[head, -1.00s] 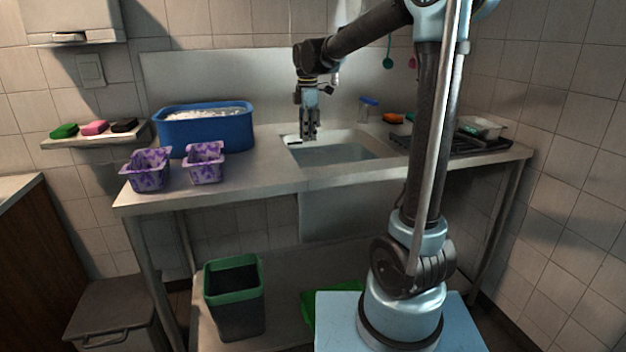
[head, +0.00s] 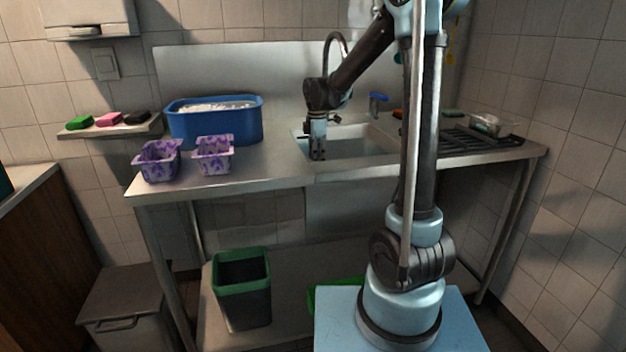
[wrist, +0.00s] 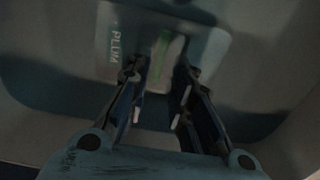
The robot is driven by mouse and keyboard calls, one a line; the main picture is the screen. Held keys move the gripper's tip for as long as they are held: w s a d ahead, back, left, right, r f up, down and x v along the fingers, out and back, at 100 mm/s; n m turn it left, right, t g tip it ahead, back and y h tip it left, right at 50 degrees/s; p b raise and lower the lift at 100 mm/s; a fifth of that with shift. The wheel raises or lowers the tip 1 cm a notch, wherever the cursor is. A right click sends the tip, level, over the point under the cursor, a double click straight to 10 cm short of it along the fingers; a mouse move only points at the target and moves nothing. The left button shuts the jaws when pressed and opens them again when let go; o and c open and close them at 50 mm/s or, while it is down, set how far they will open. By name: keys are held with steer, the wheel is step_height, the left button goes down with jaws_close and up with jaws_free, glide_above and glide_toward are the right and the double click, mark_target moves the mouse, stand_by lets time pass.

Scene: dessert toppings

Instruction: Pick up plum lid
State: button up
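In the wrist view a pale, dim lid marked PLUM (wrist: 114,50) lies below my gripper (wrist: 160,88). It seems to be in or at the sink basin (head: 352,146). A pale raised-looking strip with a green line shows on the lid between my fingertips. My fingers are apart, one on each side of this strip; I cannot tell whether they touch it. In the head view my gripper (head: 317,156) points down at the left part of the sink. The lid cannot be made out in that view.
Two purple patterned tubs (head: 158,161) and (head: 213,156) stand on the counter left of the sink, before a blue bin (head: 240,128) of white stuff. A dark rack (head: 470,143) and a clear container (head: 492,125) are to the right. The counter between tubs and sink is clear.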

steer(key=shift+s+f, duration=0.1)
steer(key=shift+f, duration=2.55)
steer(key=shift+c, duration=0.2)
jaws_close()
